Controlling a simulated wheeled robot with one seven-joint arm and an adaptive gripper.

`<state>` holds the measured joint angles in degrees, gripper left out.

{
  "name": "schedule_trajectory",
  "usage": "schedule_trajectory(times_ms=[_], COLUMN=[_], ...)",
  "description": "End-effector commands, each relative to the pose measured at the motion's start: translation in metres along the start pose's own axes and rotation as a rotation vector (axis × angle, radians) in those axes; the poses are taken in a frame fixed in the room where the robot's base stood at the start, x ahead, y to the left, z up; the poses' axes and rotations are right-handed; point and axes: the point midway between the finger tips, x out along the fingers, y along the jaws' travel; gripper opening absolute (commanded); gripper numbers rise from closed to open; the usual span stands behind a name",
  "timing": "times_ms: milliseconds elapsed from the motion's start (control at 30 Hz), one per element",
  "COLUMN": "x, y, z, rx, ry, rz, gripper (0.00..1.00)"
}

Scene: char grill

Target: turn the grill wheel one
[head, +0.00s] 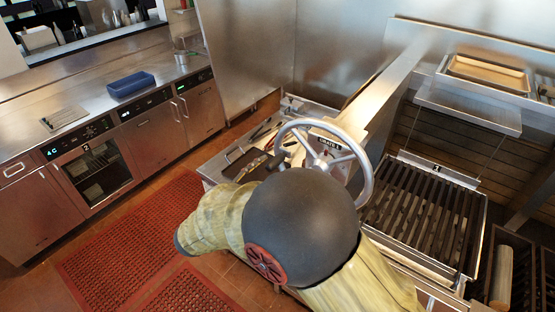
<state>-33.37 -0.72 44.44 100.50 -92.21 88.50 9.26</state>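The grill wheel (345,134) is a pale metal ring with spokes and a hub. It stands in front of a plate labelled "GRATE 1", left of the grill grate marked 1 (425,212). My arm's large dark joint covers the area just below the wheel and hides part of its lower rim. A small dark part that may be my gripper (282,158) shows just above that joint, beside the wheel's left rim. Whether it touches the rim, and the state of its fingers, cannot be made out.
A steel side counter left of the wheel holds a dark tray (246,165) and utensils. Red floor mats (130,240) lie at the lower left. A left counter (90,85) carries a blue container (130,84) above an oven. A shelf (468,108) hangs behind the grate.

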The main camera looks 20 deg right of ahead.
Motion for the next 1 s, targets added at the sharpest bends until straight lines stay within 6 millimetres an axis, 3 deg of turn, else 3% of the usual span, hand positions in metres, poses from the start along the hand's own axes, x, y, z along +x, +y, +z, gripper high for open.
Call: schedule_trajectory(times_ms=[200,400,700,1000], x=[0.035,0.051,0.054,0.054], y=[0.0,0.0,0.0,0.0], z=[0.001,0.001,0.0,0.0], rx=[-0.001,0.0,0.0,0.0], ry=[-0.001,-0.001,0.001,0.0], rz=[-0.003,-0.002,-0.001,-0.001], gripper=[0.39,0.39,0.39,0.23])
